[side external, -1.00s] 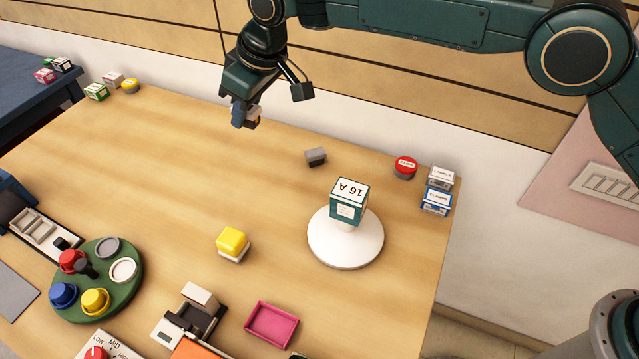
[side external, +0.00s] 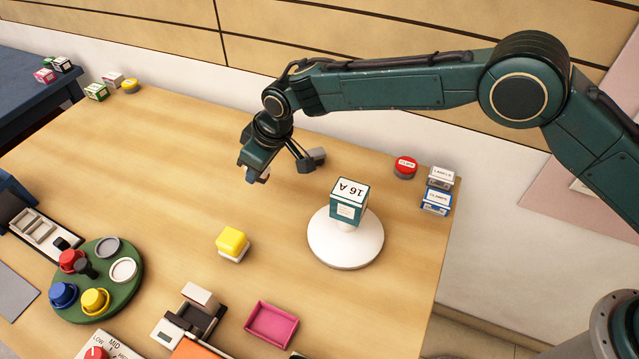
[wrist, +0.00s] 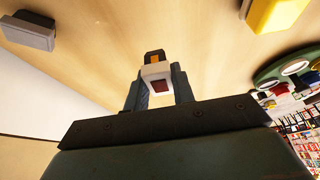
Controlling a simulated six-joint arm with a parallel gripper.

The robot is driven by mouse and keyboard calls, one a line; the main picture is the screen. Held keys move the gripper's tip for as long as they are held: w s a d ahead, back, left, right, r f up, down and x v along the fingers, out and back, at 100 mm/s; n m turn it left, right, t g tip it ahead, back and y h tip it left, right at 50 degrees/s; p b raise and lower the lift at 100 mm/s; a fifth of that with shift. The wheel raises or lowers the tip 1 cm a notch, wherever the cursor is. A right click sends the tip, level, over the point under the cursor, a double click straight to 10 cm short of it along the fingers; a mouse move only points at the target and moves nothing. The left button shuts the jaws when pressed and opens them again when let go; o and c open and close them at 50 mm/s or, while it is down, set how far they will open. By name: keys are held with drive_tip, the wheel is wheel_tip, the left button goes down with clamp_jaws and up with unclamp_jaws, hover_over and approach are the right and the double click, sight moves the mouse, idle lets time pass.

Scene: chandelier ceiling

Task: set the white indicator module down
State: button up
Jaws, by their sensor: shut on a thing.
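The white indicator module (wrist: 156,70), with an orange part and a dark red face, is between the fingers of my gripper (wrist: 157,87) in the wrist view. My gripper is shut on it.
A yellow-topped block (side external: 232,243) stands in the middle of the wooden table (side external: 150,160). A white round stand (side external: 345,250) bears a green-and-white box (side external: 349,203). A grey block (side external: 317,157) lies close right of my gripper. A green turntable (side external: 125,295) with coloured knobs is lower left.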

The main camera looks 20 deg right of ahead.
sight(264, 198)
drive_tip(key=shift+f, duration=2.85)
drive_tip(key=shift+f, duration=0.15)
drive_tip(key=o, duration=1)
drive_tip(key=shift+v, duration=6.15)
